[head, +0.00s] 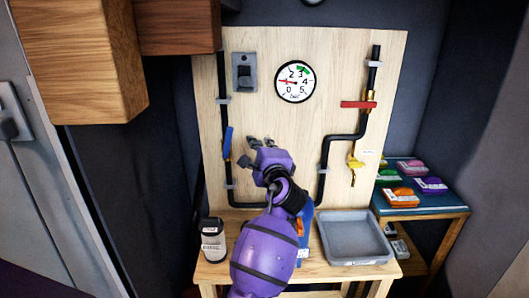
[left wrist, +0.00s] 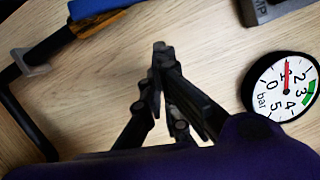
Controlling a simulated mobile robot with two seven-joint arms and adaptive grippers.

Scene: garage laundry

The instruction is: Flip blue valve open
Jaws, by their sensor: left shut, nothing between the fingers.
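The blue valve handle (head: 227,143) is on the left vertical black pipe of the wooden panel. It stands nearly upright, slightly tilted, roughly along the pipe. It also shows at the top left edge of the left wrist view (left wrist: 105,18), partly cut off. My left gripper (head: 256,143) is just right of the handle, apart from it, in front of the panel. Its fingers (left wrist: 160,55) are shut with nothing between them. My right gripper is not in view.
A round gauge (head: 295,82) has its red needle near 1. A grey switch box (head: 244,72) is above the handle. A red handle (head: 359,104) lies across the right pipe.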

